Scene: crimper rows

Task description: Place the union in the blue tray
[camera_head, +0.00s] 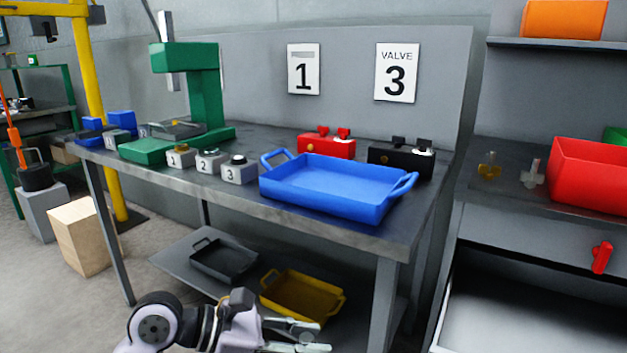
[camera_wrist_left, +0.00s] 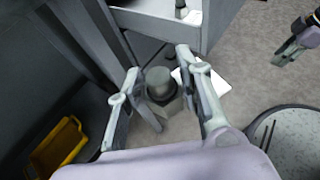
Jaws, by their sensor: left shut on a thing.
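The blue tray (camera_head: 330,187) stands empty on the workbench, with a handle at each end. My left gripper (camera_head: 303,337) is low at the bottom of the head view, in front of the bench and below its top. It is shut on a short grey round fitting, which appears to be the union (camera_wrist_left: 160,84), seen between the fingers in the left wrist view. The left gripper (camera_wrist_left: 158,92) hides part of it. Part of my right arm's gripper (camera_wrist_left: 299,42) shows at the upper right of the wrist view; its finger opening is unclear.
The workbench (camera_head: 345,232) also holds red (camera_head: 327,144) and black (camera_head: 400,159) valve blocks, numbered grey blocks and a green press (camera_head: 205,95). A yellow tray (camera_head: 300,295) and a dark tray (camera_head: 223,262) lie on the lower shelf. A red bin (camera_head: 590,175) stands at right.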

